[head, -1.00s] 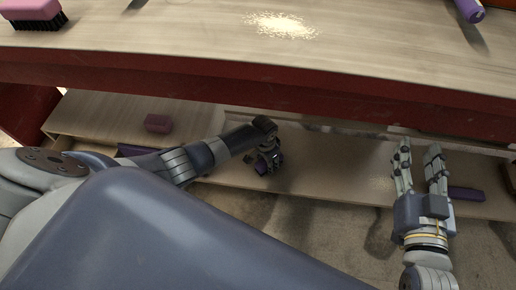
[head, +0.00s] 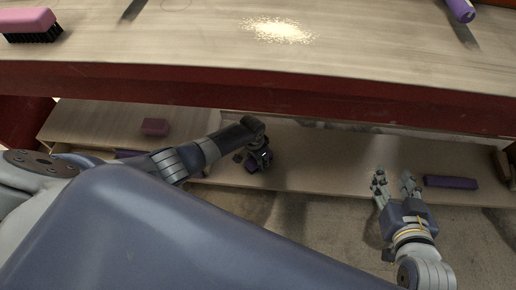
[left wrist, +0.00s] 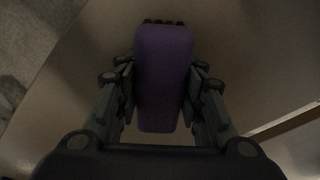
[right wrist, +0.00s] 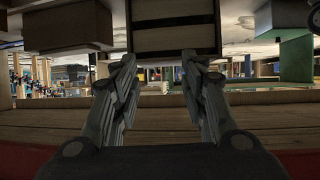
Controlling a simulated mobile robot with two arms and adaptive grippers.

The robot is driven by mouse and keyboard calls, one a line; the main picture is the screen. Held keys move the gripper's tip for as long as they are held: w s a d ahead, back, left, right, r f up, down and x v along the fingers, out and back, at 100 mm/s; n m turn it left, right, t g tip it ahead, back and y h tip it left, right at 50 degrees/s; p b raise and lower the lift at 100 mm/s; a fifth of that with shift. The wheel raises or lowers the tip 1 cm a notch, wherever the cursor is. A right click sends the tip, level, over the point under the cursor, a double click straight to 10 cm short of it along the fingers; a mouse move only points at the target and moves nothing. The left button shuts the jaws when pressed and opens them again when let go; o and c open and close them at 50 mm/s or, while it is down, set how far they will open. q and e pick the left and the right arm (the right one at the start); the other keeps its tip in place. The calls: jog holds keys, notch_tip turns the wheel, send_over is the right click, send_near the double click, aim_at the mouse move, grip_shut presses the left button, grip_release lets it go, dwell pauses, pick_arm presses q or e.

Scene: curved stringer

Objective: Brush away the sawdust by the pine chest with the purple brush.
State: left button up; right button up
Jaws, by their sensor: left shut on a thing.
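The purple brush (left wrist: 163,78) is held between the fingers of my left gripper (left wrist: 160,95), with dark bristles at its far end in the left wrist view. In the head view my left gripper (head: 260,158) is over the lower shelf, and a little of the purple brush (head: 251,167) shows beside it. A pale sawdust patch (head: 278,30) lies on the upper worktop, away from both grippers. My right gripper (head: 395,180) is open and empty at the lower shelf's front edge. I cannot pick out the pine chest for certain.
A pink brush (head: 30,25) and a purple cylinder (head: 461,10) are on the upper worktop. The worktop's red front edge (head: 300,88) overhangs this shelf.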

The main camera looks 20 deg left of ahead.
pick_arm(q)
jog(key=shift+r, duration=0.35)
notch_tip(320, 180, up, 2)
jog(key=shift+r, duration=0.1)
jog(key=shift+r+p, duration=0.3)
jog(key=shift+p, duration=0.35)
jog(key=shift+r+p, duration=0.35)
jog(key=shift+p, duration=0.1)
jog(key=shift+r+p, duration=1.3)
jog(key=shift+p, duration=0.15)
pick_arm(e)
jog(key=shift+s+d+f+g+h, duration=0.6)
jog(key=shift+s+d+f+g, duration=1.25)
jog(key=shift+s, duration=1.7)
jog(key=shift+s+d+f+g+h, duration=0.7)
jog(key=shift+s+f+g, duration=0.75)
jog(key=shift+s+g, duration=1.6)
pick_arm(q)
jog(key=shift+r, duration=0.1)
jog(key=shift+r+p, duration=0.3)
jog(key=shift+p, duration=0.15)
jog(key=shift+r+p, duration=0.4)
jog(key=shift+p, duration=0.05)
jog(key=shift+r+p, duration=0.35)
jog(key=shift+p, duration=0.1)
pick_arm(e)
jog(key=s+x, duration=0.2)
jog(key=x, duration=0.7)
jog(key=shift+w+f, duration=0.15)
jog(key=shift+w, duration=0.05)
